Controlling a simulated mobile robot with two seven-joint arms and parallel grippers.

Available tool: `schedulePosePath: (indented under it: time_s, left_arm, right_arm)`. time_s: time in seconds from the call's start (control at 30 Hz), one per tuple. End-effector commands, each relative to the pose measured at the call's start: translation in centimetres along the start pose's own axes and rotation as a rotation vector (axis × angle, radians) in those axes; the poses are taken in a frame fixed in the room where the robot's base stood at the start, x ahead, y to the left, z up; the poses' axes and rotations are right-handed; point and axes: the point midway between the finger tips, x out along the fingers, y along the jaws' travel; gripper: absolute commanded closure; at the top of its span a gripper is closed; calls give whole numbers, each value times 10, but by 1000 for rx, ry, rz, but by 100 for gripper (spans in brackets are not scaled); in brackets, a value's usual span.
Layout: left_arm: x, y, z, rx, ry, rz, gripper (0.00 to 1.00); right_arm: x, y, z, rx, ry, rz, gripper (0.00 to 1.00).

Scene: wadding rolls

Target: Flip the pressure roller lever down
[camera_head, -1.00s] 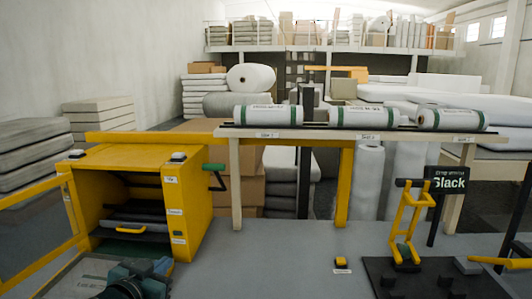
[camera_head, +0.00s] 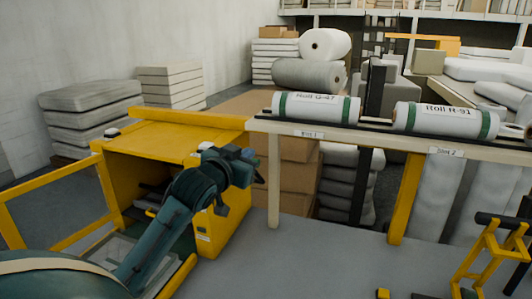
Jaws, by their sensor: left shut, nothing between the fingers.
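The yellow machine (camera_head: 165,137) stands at the left of the head view, with an open front and dark rollers partly visible inside. My left arm reaches up from the bottom left across its front. My left gripper (camera_head: 247,166) is shut and empty at the machine's upper right side. The lever with a green handle, seen earlier on that side, is hidden or cannot be told apart behind my gripper. I cannot tell whether the gripper touches it. My right gripper is not in view.
A shelf rail (camera_head: 282,126) right of the machine bears a white roll (camera_head: 318,107) and another roll (camera_head: 445,119). Its pale post (camera_head: 273,185) stands close to my gripper. A yellow frame (camera_head: 485,258) is at the lower right.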

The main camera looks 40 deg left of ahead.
Motion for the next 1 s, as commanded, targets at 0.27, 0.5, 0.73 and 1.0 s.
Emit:
schedulePosePath:
  time_s: [0.27,0.5,0.73,1.0]
  left_arm:
    - [0,0,0,0,1,0,100]
    - [17,0,-2,-2,0,0,100]
    - [61,-1,-3,-3,-1,-2,100]
    - [102,0,-2,-1,-1,0,100]
  right_arm:
    - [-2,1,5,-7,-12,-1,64]
    - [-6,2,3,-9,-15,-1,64]
    - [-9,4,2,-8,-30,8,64]
    - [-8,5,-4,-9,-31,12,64]
